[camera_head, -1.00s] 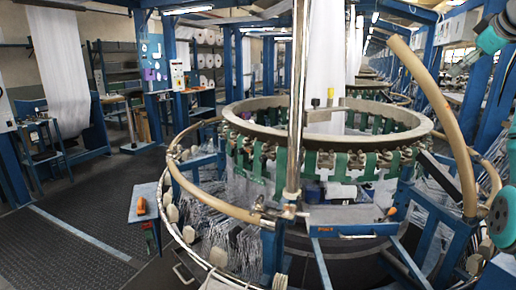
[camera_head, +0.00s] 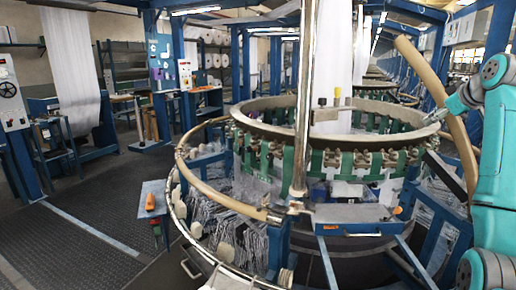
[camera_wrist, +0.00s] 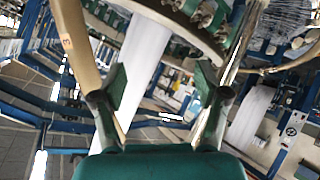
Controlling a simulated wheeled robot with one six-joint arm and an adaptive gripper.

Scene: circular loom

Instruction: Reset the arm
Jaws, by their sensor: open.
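My teal arm reaches in from the right side of the head view, in front of the right part of the circular loom. My gripper (camera_head: 438,114) is small there, beside the right rim of the loom's ring (camera_head: 262,128); whether it touches the rim cannot be told. In the wrist view my gripper (camera_wrist: 160,86) shows two dark fingers with green pads, spread wide apart. It is open, with nothing between the fingers but the distant background. A curved part of the loom (camera_wrist: 190,22) lies beyond the fingers at the top of the wrist view.
A tan curved tube (camera_head: 440,95) rises close to my arm and also shows in the wrist view (camera_wrist: 76,40). A metal pole (camera_head: 303,100) stands in front of the loom. The floor at left is clear.

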